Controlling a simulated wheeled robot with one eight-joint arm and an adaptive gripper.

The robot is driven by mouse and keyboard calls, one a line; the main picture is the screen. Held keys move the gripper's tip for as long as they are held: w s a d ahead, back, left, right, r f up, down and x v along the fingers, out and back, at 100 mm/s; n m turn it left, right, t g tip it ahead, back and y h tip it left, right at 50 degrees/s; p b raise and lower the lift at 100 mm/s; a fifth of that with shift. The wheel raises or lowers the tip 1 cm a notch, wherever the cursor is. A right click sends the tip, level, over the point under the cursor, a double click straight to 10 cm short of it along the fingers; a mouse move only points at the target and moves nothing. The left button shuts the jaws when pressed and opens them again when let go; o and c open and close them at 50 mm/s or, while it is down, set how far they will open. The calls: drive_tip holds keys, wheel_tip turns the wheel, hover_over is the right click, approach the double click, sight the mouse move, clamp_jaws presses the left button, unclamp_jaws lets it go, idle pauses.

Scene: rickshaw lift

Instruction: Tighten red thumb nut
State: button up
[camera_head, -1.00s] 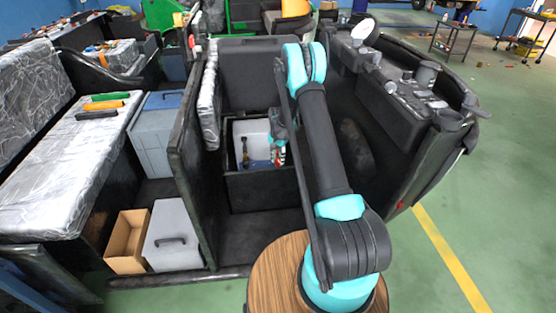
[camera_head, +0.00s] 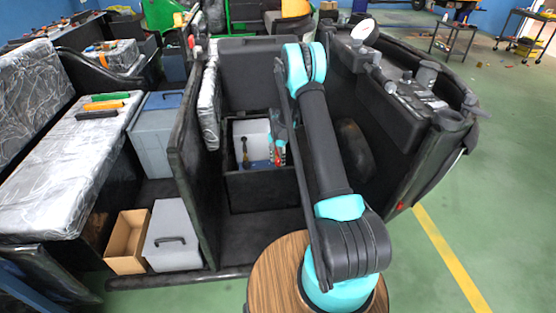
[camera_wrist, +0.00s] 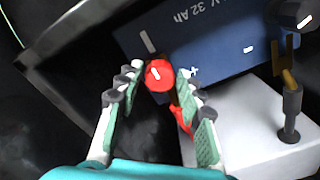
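The red thumb nut (camera_wrist: 159,75) is a round red knob with a white mark, beside the dark blue battery (camera_wrist: 205,38) marked "32 Ah" in the wrist view. My gripper (camera_wrist: 160,76) has one green-padded finger on each side of the nut. The fingertips are close to it, with narrow gaps seeming to show, so the gripper looks open around it. Another red part (camera_wrist: 183,118) shows below the nut, partly behind the right finger. In the head view my arm reaches into the open compartment (camera_head: 262,188) and the nut itself is too small to make out.
A white block (camera_wrist: 245,140) lies below the battery, with a dark post-like part (camera_wrist: 290,112) standing over it on the right. Dark walls close in the compartment. In the head view, a tall dark panel (camera_head: 190,160) stands left of the compartment.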

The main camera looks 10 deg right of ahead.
sight(278, 160)
wheel_tip(278, 160, up, 12)
idle(0.6)
drive_tip(key=s+d+r+n+t, duration=0.1)
drive_tip(key=s+r+n, duration=0.1)
drive_tip(key=s+r, duration=0.65)
drive_tip(key=s+d+r+n+t, duration=0.15)
drive_tip(key=s+r, duration=0.45)
drive_tip(key=s, duration=0.6)
drive_tip(key=s+d+f+n+t, duration=0.1)
drive_tip(key=s+n, duration=0.3)
drive_tip(key=s, duration=1.7)
drive_tip(key=shift+d+f+t, duration=0.35)
drive_tip(key=shift+f, duration=0.1)
